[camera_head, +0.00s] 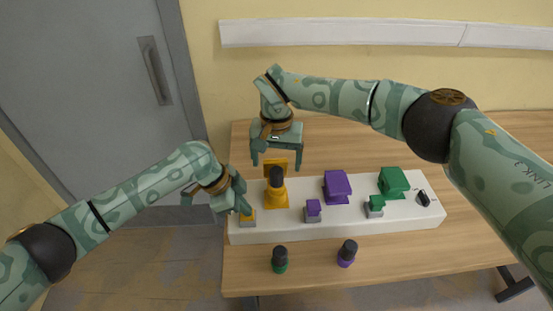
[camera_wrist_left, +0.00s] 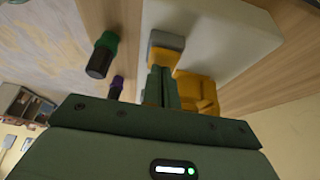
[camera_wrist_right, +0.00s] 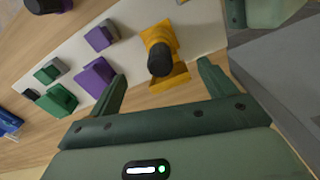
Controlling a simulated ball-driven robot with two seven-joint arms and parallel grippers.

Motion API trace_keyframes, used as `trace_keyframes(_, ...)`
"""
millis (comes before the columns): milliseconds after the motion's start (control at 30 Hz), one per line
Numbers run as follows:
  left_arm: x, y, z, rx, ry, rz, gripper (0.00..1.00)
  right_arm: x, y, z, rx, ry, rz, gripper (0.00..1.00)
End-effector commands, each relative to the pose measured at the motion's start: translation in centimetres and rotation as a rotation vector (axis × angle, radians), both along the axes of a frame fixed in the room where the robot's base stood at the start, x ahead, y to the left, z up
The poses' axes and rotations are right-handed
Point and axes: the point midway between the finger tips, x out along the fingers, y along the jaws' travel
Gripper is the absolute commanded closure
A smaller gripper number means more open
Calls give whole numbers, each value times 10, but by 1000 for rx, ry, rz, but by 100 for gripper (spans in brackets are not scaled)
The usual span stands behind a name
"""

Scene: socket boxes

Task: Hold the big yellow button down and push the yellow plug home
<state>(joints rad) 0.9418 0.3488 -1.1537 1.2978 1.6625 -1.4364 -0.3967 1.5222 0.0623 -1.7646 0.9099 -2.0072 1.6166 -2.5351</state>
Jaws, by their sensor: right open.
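The yellow plug (camera_head: 276,178), with a black grip, stands upright at the yellow socket (camera_head: 277,197) on the white box; how deep it sits I cannot tell. It also shows in the right wrist view (camera_wrist_right: 160,60). My right gripper (camera_head: 277,166) is open, its fingers (camera_wrist_right: 162,75) apart on either side of the plug, not touching it. The big yellow button (camera_head: 247,213) sits on a grey base at the box's left end. My left gripper (camera_head: 243,208) is shut and empty, fingertips (camera_wrist_left: 161,68) at the button. Whether the button is pressed down I cannot tell.
The box (camera_head: 260,236) also carries a purple socket (camera_head: 337,187), purple button (camera_head: 313,209), green socket (camera_head: 393,181), green button (camera_head: 375,206) and black switch (camera_head: 423,198). A green plug (camera_head: 280,260) and purple plug (camera_head: 347,253) stand on the table in front.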

Motion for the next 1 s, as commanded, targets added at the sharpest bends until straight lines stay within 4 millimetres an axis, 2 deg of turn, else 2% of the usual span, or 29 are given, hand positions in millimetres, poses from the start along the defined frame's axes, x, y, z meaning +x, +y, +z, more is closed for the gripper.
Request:
trace_keyframes(100,0,0,9,0,-2,1,100,0,0,11,0,-4,0,17)
trace_keyframes(1000,2,-1,56,-5,-6,2,100,-1,0,65,0,-21,0,17)
